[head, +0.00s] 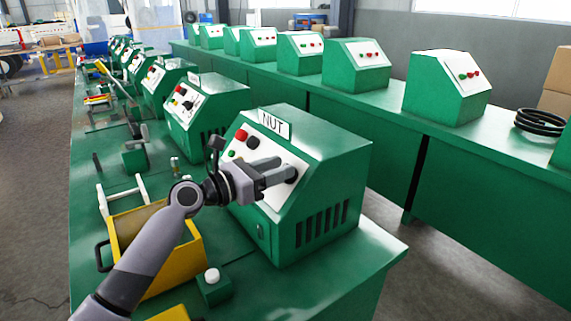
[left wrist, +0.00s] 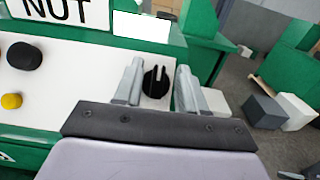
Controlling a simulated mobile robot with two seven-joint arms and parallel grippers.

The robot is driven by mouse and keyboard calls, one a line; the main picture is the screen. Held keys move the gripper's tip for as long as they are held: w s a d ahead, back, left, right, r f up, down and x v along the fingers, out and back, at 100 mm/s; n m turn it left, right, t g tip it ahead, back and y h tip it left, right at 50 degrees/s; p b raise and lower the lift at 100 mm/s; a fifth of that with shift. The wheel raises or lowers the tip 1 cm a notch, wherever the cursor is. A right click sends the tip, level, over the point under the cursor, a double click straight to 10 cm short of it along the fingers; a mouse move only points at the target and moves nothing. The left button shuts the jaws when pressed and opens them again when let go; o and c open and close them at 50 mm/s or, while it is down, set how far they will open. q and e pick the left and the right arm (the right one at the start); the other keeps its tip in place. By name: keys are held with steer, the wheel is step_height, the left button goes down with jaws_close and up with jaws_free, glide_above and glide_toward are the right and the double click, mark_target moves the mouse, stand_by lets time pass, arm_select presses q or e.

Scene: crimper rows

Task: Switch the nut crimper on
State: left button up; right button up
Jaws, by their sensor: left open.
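The nut crimper (head: 335,165) is a green box with a sloped white panel and a NUT label (head: 275,124). Red (head: 240,134), black (head: 252,142) and green (head: 232,154) round controls sit at the panel's left. A black rotary knob (left wrist: 152,84) is at the panel's right end, its grip bar roughly upright in the left wrist view. My left gripper (head: 283,172) is open at the panel, with one finger on each side of the knob. Whether the fingers touch it I cannot tell. In the head view the fingers partly hide the knob. My right gripper is not in view.
More green machines (head: 206,110) stand in a row behind the crimper, and another row (head: 446,85) is on the far bench. A yellow open box (head: 190,255) and a green block with a white button (head: 213,284) are on the near bench, close to my left arm.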

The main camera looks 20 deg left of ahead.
arm_select(q)
steer(key=shift+x, duration=1.25)
jaws_close()
